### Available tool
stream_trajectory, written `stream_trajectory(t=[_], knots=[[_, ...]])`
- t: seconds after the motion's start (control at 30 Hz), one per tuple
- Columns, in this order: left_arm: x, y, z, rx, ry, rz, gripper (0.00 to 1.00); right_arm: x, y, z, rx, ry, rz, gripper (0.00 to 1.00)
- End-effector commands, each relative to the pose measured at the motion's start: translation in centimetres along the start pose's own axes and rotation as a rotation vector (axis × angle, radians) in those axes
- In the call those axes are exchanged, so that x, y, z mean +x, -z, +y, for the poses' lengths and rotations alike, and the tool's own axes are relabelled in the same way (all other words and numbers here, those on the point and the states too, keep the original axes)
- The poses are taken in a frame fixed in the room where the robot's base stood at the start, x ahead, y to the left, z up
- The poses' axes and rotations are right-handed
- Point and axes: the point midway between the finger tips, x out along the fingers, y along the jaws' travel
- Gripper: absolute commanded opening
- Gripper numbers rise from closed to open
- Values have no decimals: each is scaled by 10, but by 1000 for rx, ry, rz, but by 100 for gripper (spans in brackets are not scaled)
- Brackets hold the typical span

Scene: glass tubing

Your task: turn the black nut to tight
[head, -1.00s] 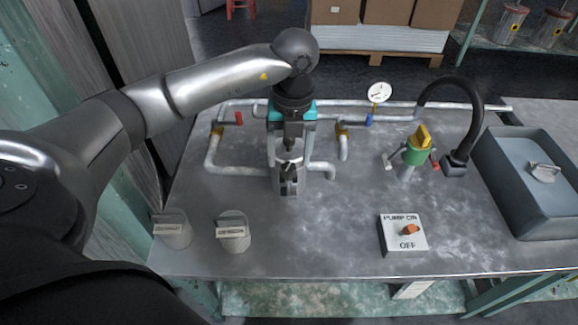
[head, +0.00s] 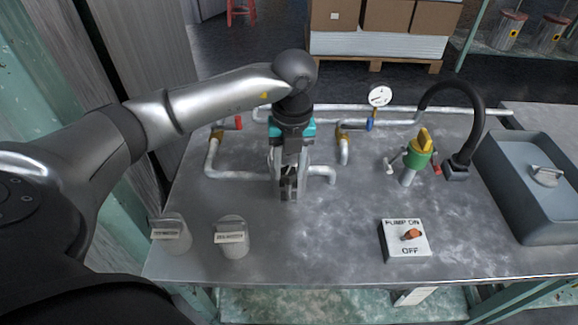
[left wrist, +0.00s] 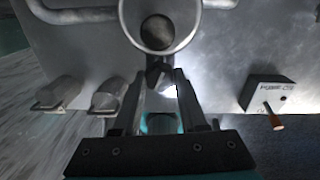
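My left gripper (head: 288,192) points down at the middle of the table, beside an upright round pipe end. In the left wrist view its two fingers (left wrist: 164,76) stand apart. A small dark piece, which looks like the black nut (left wrist: 157,74), sits between the fingertips, just below the pipe end (left wrist: 158,32) and its pale ring. A bright gap shows between this piece and the right-hand finger, and contact on the other side is unclear. In the head view the gripper hides the nut and most of the pipe end. My right gripper is out of view.
Pipes with a gauge (head: 380,96) run behind. A green valve with a yellow handle (head: 420,150), a pump switch box (head: 405,240) and a grey bin (head: 535,195) stand to the right. Two lidded cups (head: 233,238) (head: 172,235) stand front left. The front middle is clear.

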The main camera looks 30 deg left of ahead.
Motion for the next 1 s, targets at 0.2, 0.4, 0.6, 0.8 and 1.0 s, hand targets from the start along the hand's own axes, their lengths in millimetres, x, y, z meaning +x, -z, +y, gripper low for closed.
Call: stream_trajectory(t=[0.2,0.4,0.6,0.8,1.0], knots=[[0,0,0,0,0,0,13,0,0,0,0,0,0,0],[0,0,0,0,-1,0,0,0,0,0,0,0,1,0],[-1,0,0,27,-1,-2,0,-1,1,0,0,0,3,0],[-2,0,1,199,-2,-9,0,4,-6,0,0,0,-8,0],[-1,0,0,358,0,-16,0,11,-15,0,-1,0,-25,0]])
